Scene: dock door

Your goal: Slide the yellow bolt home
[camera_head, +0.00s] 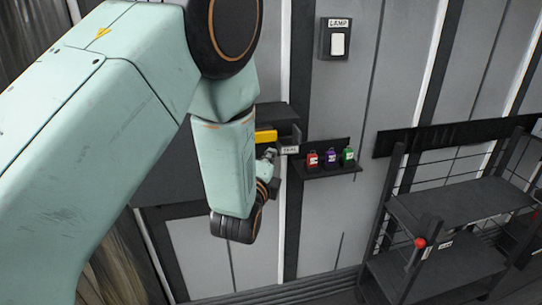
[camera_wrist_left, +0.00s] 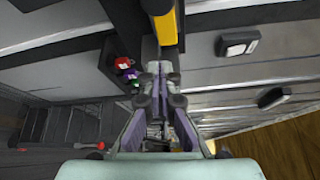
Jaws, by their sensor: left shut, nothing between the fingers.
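The yellow bolt (camera_head: 266,136) shows in part in the head view, in a dark housing on the grey wall, beside a small white label. My left arm hides what lies to its left. In the left wrist view the yellow bolt (camera_wrist_left: 167,30) runs down from the top edge, with a dark knob at its upper end. My left gripper (camera_head: 268,156) is just below the bolt in the head view. In the left wrist view the gripper (camera_wrist_left: 157,68) has its fingertips together, empty, near the bolt's lower end. I cannot tell whether they touch it. My right gripper is not in view.
A dark shelf (camera_head: 325,171) right of the bolt holds red (camera_head: 313,160), purple (camera_head: 331,158) and green (camera_head: 348,156) padlock-like items. A lamp switch (camera_head: 337,42) is above. A dark shelving cart (camera_head: 455,205) with a red knob (camera_head: 420,242) stands at right.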

